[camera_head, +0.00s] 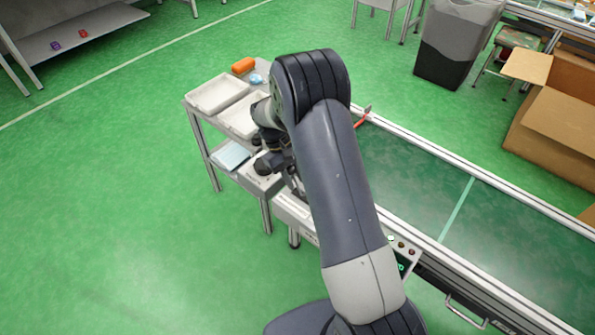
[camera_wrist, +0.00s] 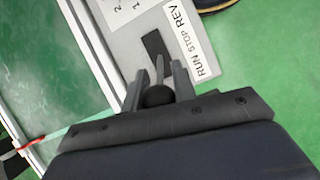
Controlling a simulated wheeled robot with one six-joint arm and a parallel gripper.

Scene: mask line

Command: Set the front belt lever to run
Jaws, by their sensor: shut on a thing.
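The front belt lever's round black knob (camera_wrist: 157,96) is between the fingers of my gripper (camera_wrist: 160,82) in the wrist view. My gripper is shut on it. The lever's thin grey stem (camera_wrist: 159,68) runs from the knob to a black slot (camera_wrist: 153,44) in a light grey panel. A white label (camera_wrist: 185,38) beside the slot reads RUN, STOP, REV, with RUN nearest my gripper. The knob sits toward the RUN end in this view; the lever's exact setting is hard to tell. In the head view my arm hides the lever.
The green conveyor belt (camera_head: 415,180) runs to the right of my arm. A panel with buttons (camera_head: 402,246) is at its near side. A metal shelf table with white trays (camera_head: 218,93) stands left of the belt. A cardboard box (camera_head: 555,115) is at the right. The left floor is clear.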

